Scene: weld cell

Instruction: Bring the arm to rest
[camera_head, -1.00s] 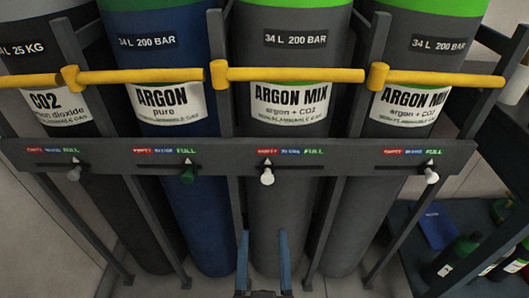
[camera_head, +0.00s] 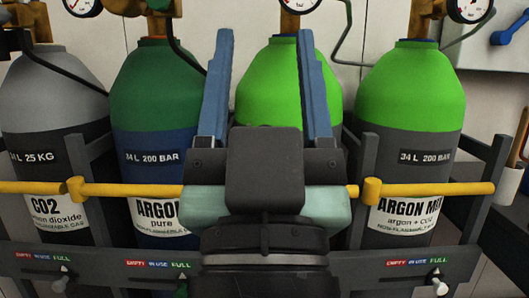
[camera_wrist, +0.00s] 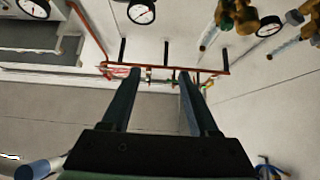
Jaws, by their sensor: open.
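My gripper (camera_head: 265,80) is raised in the middle of the head view, its two blue fingers pointing up and spread apart. It is open, with nothing between the fingers. It stands in front of the light green cylinder (camera_head: 275,85) and hides most of that cylinder's label. In the wrist view my gripper (camera_wrist: 157,80) also shows with its fingers apart. Beyond the fingertips a red pipe (camera_wrist: 150,67) runs along a pale wall.
A rack holds a grey CO2 cylinder (camera_head: 50,95), a blue argon cylinder (camera_head: 150,180) with a green shoulder, and an argon mix cylinder (camera_head: 410,90) at right. A yellow bar (camera_head: 130,189) crosses them. Pressure gauges (camera_head: 470,8) sit above. A grey box with a blue handle (camera_head: 505,40) is at upper right.

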